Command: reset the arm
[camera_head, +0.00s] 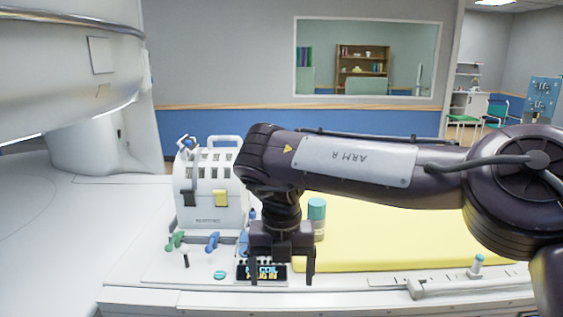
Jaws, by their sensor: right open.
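My right arm (350,160) reaches in from the right, across the yellow pad, and bends down at the wrist. My right gripper (282,278) points down with its two fingers apart, in front of a small dark panel with lit lettering (262,272). Part of the panel is hidden behind the fingers. I cannot tell whether the fingers touch the table surface. No object shows clearly between them. My left gripper is not in view.
A white box with handles (210,190) stands left of my gripper. Green (175,240) and blue (212,242) plugs lie before it. A teal-capped bottle (317,215) is behind my gripper. A yellow pad (400,240) covers the right; the large white magnet (60,70) overhangs the left.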

